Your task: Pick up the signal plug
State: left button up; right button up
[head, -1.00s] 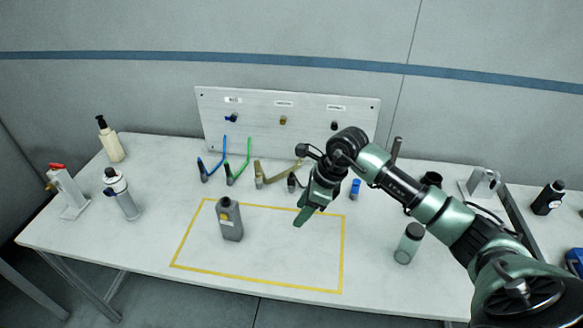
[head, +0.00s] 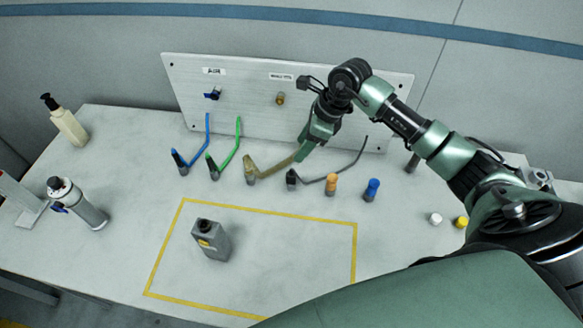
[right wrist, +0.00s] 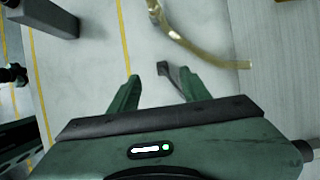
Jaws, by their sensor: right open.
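The signal plug looks to be the dark plug (head: 291,178) with a dark cable, standing on the table right of the brass-coloured plug (head: 250,172). My right gripper (head: 302,152) is above the table between this plug and the panel, pointing down, apart from the plug. In the right wrist view my right gripper (right wrist: 160,75) is open, and a small dark piece (right wrist: 166,70), seemingly the plug, shows between its fingertips. A brass-coloured hose (right wrist: 175,32) lies just beyond. Nothing is held. My left gripper is not in view.
Blue (head: 180,160) and green (head: 212,168) hose plugs stand to the left. Orange (head: 331,184) and blue (head: 371,189) pieces stand to the right. The grey panel (head: 250,75) stands behind. A grey bottle (head: 210,240) stands inside the yellow outline, otherwise clear.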

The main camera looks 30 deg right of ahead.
aim_at(294, 173)
jog(key=b+x, duration=0.1)
jog(key=x, duration=0.3)
jog(key=s+d+b+x, duration=0.1)
jog(key=x, duration=0.3)
jog(key=d+f+b+x, duration=0.1)
jog(key=x, duration=0.4)
jog(key=shift+s+a+f, duration=0.1)
jog(key=shift+s, duration=0.05)
jog(key=shift+f, duration=0.35)
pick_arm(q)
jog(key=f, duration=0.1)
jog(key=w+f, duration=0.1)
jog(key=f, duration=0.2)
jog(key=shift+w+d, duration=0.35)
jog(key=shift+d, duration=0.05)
pick_arm(e)
grip_shut()
